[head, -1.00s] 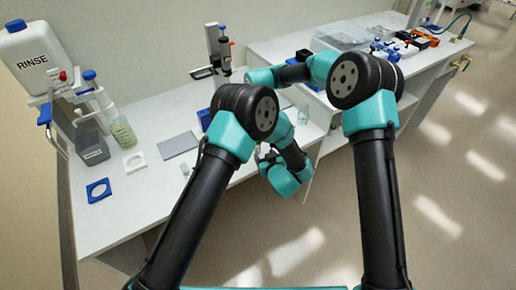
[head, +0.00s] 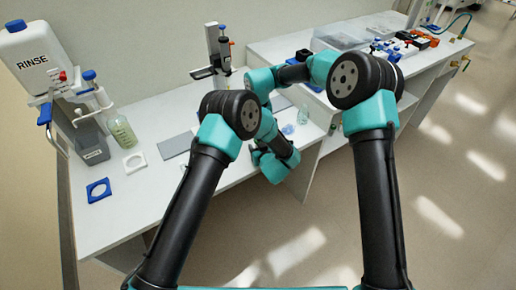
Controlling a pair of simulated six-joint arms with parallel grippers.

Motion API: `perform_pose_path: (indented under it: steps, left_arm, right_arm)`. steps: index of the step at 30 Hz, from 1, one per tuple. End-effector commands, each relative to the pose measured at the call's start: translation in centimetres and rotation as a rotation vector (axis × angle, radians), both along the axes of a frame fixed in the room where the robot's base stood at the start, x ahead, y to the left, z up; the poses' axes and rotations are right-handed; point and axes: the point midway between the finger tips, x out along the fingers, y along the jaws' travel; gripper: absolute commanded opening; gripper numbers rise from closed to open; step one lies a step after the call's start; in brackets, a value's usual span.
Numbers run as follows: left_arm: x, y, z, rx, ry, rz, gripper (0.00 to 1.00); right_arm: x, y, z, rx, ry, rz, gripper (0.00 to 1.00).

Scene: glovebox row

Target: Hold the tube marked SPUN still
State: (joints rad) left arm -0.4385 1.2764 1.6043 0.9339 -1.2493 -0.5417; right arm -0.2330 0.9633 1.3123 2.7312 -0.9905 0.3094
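I cannot make out a tube marked SPUN in the head view; no such label is readable. My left gripper (head: 255,146) is small and partly hidden by my own arm, low over the front edge of the white bench (head: 135,185). I cannot tell whether its fingers are apart or hold anything. My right arm reaches left across the bench, and its gripper is hidden behind my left arm.
A RINSE container (head: 35,55) stands at the left, near a green-tinted bottle (head: 122,130). A blue square frame (head: 98,190), a white ring plate (head: 134,162) and a grey pad (head: 175,145) lie flat. A pale blue round item (head: 288,128) lies near a clear bottle (head: 303,113).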

Motion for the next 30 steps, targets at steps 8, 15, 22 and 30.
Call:
perform_pose_path:
  steps: [8,15,22,30]
  left_arm:
    - [-0.01,-0.02,0.01,0.000,0.000,0.000,0.26]
    - [-0.02,-0.02,0.01,0.000,0.000,0.000,0.03]
    - [-0.01,-0.02,0.02,0.000,0.000,0.000,0.00]
    - [-0.02,-0.02,0.02,0.000,0.000,0.000,0.00]
  right_arm:
    - [0.00,0.00,0.00,0.000,0.000,0.000,0.56]
    - [0.00,0.00,0.00,0.000,0.000,0.000,0.56]
    - [-0.01,0.00,0.00,0.000,0.000,0.000,0.56]
    - [-0.02,0.00,-0.35,0.000,0.001,0.000,0.56]
